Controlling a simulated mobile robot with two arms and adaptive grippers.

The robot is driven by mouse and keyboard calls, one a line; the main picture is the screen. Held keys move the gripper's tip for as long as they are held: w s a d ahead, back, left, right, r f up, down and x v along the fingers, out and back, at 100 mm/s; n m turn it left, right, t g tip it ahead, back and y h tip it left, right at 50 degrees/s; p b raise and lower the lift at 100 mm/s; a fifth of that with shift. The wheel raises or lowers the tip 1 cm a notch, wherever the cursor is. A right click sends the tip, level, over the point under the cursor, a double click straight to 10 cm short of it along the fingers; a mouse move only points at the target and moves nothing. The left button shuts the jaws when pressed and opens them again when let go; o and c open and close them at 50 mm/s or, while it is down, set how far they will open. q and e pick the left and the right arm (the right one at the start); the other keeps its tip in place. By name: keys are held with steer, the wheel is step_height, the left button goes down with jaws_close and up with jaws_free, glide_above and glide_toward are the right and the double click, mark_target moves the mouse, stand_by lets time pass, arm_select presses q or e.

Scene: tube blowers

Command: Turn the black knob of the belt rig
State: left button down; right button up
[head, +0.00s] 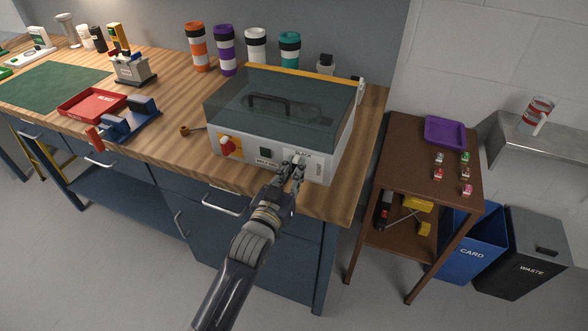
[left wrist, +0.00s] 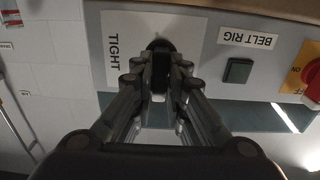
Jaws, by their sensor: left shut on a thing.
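The belt rig (head: 228,112) is a light box with a tinted clear cover, standing on the wooden bench near its right end. Its front panel shows again in the left wrist view (left wrist: 205,70), upside down, with the labels "BELT RIG" and "TIGHT". The black knob (left wrist: 160,44) sits beside the "TIGHT" label, and my left gripper (left wrist: 160,80) is shut on it, its fingers covering most of it. In the head view my left gripper (head: 292,168) reaches the right part of the front panel and hides the knob. My right gripper is not in view.
A red rotary switch (head: 228,146) and a dark green square button (head: 265,152) are on the same panel, left of my gripper. A blue clamp-like fixture (head: 128,122) and a red tray (head: 92,104) lie further left. A brown side table (head: 405,165) stands at right.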

arm_select(q)
steer(key=shift+f, duration=0.1)
stand_by(0.3)
steer(key=c, duration=1.6)
jaws_free()
steer(key=v, duration=1.2)
